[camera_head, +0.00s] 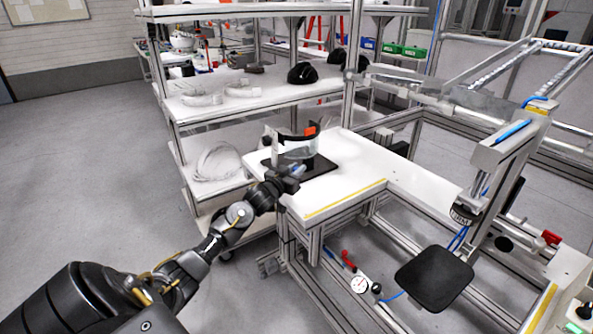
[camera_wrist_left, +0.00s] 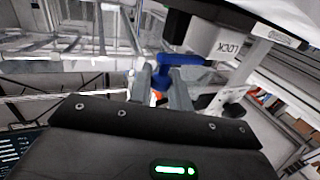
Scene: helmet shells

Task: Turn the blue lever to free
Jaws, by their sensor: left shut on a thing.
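The blue lever (camera_wrist_left: 182,62) shows in the left wrist view between the two grey fingers of my left gripper (camera_wrist_left: 162,82). The gripper is shut on it. A white block beside the lever carries the word LOCK (camera_wrist_left: 229,48). In the head view my left gripper (camera_head: 293,176) is at the front left of a fixture on a black base plate (camera_head: 322,168). A small bit of the blue lever (camera_head: 299,170) shows at the gripper. The fixture carries a clear curved shell (camera_head: 297,147) with an orange tab (camera_head: 310,130). My right gripper is in neither view.
The fixture stands on a white worktop (camera_head: 345,180) with a yellow edge strip. A shelf rack (camera_head: 245,103) with clear shells and dark helmet shells (camera_head: 302,73) stands behind it. A frame with a hanging tool (camera_head: 464,210) is at the right. Floor at the left is clear.

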